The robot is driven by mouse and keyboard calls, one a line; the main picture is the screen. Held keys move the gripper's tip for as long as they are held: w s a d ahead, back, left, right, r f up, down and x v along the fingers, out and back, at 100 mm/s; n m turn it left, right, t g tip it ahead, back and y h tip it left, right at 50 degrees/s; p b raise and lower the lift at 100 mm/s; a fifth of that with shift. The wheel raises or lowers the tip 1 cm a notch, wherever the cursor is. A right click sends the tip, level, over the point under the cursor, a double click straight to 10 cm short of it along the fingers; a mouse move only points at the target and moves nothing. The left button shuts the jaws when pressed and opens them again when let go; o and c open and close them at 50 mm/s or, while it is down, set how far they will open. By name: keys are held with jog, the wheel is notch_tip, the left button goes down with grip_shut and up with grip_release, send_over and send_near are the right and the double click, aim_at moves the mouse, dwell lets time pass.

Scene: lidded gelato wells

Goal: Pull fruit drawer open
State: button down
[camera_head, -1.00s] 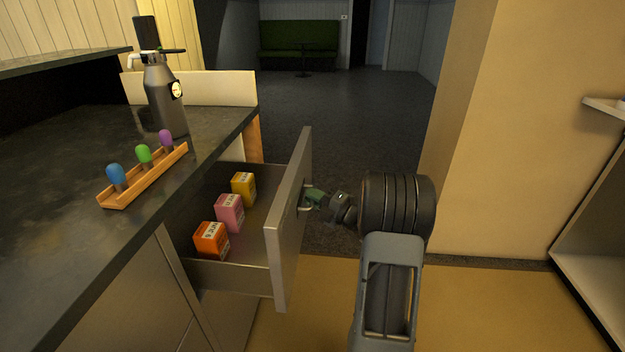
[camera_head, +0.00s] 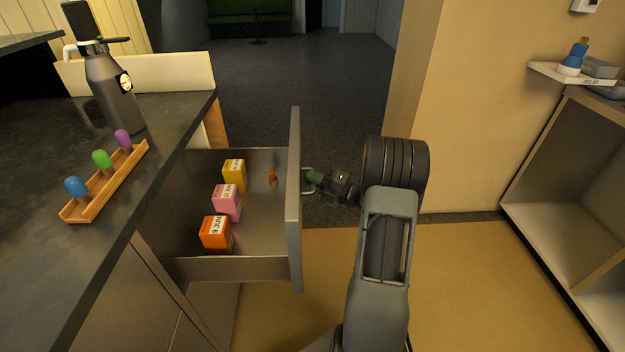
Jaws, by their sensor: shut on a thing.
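The drawer (camera_head: 294,215) stands well out from the counter cabinet. Inside it are a yellow box (camera_head: 234,174), a pink box (camera_head: 227,203), an orange box (camera_head: 217,233) and a small orange-brown item (camera_head: 272,174) near the far wall. My gripper (camera_head: 311,178) is at the outer face of the drawer front, shut on the drawer's handle (camera_head: 306,186). The fingertips are small in this view, and the exact hold on the handle is hard to make out.
The dark counter (camera_head: 50,150) holds a metal canister (camera_head: 112,92) and a wooden rack (camera_head: 105,184) with coloured-handled tools. A tan wall (camera_head: 470,110) and open shelving (camera_head: 570,170) stand at right. The yellow floor (camera_head: 470,290) is clear.

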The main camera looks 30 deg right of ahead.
jog(key=c, duration=1.4)
grip_release()
jog(key=p+v, duration=0.1)
jog(key=v, duration=1.2)
jog(key=shift+s+d, duration=0.2)
jog(key=shift+s, duration=0.15)
jog(key=shift+f, duration=0.15)
